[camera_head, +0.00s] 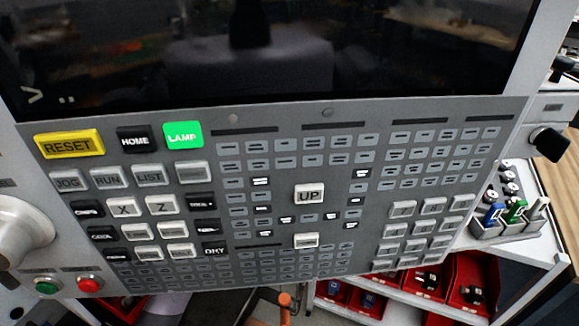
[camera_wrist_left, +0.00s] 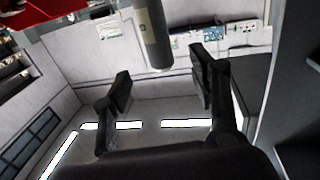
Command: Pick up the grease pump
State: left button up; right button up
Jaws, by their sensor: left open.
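In the left wrist view my left gripper (camera_wrist_left: 160,66) is open, with its two dark fingers spread apart. A dark grey cylinder with a pale band (camera_wrist_left: 153,35) comes in from the top edge, its end lying between the fingertips in the picture. I cannot tell whether it is the grease pump or how far away it is; no contact with the fingers shows. In the head view an orange-topped upright thing (camera_head: 285,300) shows below the control panel, too little of it to identify. Neither gripper shows in the head view.
A machine control panel (camera_head: 330,115) with a dark screen fills most of the head view and hides what is behind it. Red bins (camera_head: 476,285) stand on a shelf at lower right. A holder (camera_head: 492,231) with blue and green items stands above them. Light strips (camera_wrist_left: 188,123) show in the wrist view.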

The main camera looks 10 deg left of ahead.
pick_arm(q)
jog(key=b+x, duration=0.1)
jog(key=x, duration=0.4)
jog(key=b+x, duration=0.1)
jog(key=x, duration=0.3)
jog(key=shift+w+d+f, duration=0.2)
jog(key=shift+w+f, duration=0.05)
jog(key=shift+w, duration=0.05)
jog(key=shift+s+r, duration=0.1)
jog(key=shift+c, duration=0.4)
jog(key=shift+c, duration=0.6)
jog(key=c, duration=1)
grip_shut()
